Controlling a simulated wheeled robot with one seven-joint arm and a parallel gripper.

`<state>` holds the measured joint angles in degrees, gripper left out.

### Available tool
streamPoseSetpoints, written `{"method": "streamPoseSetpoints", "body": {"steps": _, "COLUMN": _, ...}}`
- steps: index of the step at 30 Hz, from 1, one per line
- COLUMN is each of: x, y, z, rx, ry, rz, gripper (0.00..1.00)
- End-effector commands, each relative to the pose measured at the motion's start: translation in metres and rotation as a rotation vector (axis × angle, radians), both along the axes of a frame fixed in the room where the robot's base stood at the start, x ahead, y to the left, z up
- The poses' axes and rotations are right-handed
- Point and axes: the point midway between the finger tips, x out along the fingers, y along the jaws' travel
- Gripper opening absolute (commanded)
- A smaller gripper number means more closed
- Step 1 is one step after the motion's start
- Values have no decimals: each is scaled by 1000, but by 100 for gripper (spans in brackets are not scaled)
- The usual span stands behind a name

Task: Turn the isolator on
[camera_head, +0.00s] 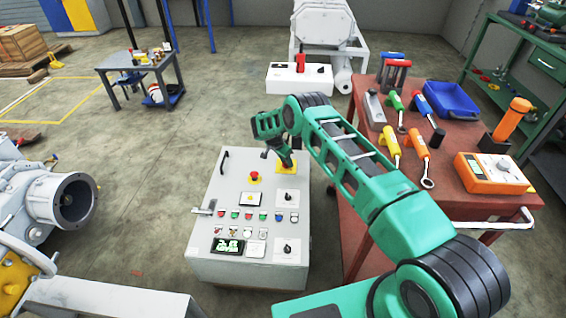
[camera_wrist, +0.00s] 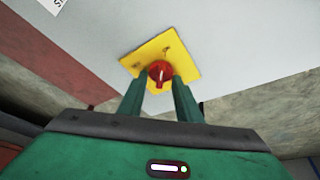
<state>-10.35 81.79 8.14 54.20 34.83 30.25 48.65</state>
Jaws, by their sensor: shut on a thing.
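The isolator is a red rotary knob (camera_wrist: 160,72) on a yellow square plate (camera_wrist: 185,56), fixed to a light grey control cabinet. In the head view the yellow plate (camera_head: 287,168) sits at the upper right of the cabinet's sloped top. My gripper (camera_wrist: 160,84) is at the knob, with one green finger on each side of it, shut on it. In the head view my gripper (camera_head: 287,163) reaches down to the plate and hides the knob. A small pale mark shows on the knob's face in the wrist view.
The control cabinet (camera_head: 208,262) also carries a red emergency button (camera_head: 255,176), several small buttons and a lit display (camera_head: 228,246). A red tool trolley (camera_head: 460,203) with tools, a blue tray (camera_head: 450,100) and an orange meter (camera_head: 492,172) stands on the right.

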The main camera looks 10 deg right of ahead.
Motion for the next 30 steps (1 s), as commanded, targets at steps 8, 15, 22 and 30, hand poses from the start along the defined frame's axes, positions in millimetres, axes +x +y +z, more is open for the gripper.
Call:
{"method": "streamPoseSetpoints", "body": {"steps": 8, "x": 6, "y": 15, "z": 2, "rx": 16, "ry": -12, "rz": -56, "gripper": 9}}
{"method": "streamPoseSetpoints", "body": {"steps": 15, "x": 7, "y": 16, "z": 4, "rx": 16, "ry": -16, "rz": -67, "gripper": 10}}
{"method": "streamPoseSetpoints", "body": {"steps": 22, "x": 8, "y": 16, "z": 5, "rx": 16, "ry": -18, "rz": -66, "gripper": 11}}
{"method": "streamPoseSetpoints", "body": {"steps": 30, "x": 6, "y": 12, "z": 3, "rx": 11, "ry": -13, "rz": -71, "gripper": 48}}
